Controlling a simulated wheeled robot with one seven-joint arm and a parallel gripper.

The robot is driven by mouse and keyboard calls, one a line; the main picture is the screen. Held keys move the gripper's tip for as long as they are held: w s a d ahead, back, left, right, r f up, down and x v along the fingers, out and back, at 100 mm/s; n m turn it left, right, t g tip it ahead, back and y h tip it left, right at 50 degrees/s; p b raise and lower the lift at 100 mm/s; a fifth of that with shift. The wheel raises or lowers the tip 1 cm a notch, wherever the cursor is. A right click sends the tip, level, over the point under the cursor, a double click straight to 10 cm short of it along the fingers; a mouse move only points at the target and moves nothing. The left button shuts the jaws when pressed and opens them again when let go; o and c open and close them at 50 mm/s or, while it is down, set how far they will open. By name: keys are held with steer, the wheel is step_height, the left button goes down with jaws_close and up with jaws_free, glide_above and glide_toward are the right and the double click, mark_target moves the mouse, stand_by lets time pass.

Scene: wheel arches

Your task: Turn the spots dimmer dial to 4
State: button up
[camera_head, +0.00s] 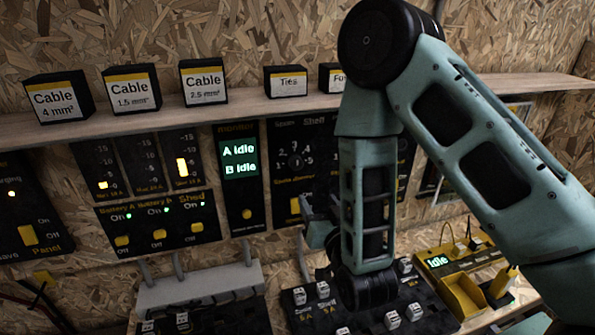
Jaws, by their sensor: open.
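The spots dimmer dial (296,160) is a small dark round dial with pale numbers around it, on the upper left of a black panel (279,147) headed "Spots" and "Shelf". Its setting is too small to read. My gripper (309,213) is partly visible below the dial, in front of the lower part of this panel, and apart from the dial in the picture. It is open, with nothing seen between its fingers. My arm hides the middle of the panel and part of the gripper.
A shelf (230,108) with labelled boxes runs above the panels. A monitor panel (239,180) reading "A Idle, B Idle" is left of the dimmer panel. A yellow switch (295,205) sits below the dial. Black switch blocks (300,318) and a yellow tray (462,297) are below.

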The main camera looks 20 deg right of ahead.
mark_target(297, 166)
steer(key=w, duration=1.5)
steer(key=shift+w+r+p, duration=0.15)
steer(key=shift+w+p, duration=0.1)
steer(key=shift+p, duration=0.05)
steer(key=shift+w, duration=0.45)
steer(key=c, duration=1)
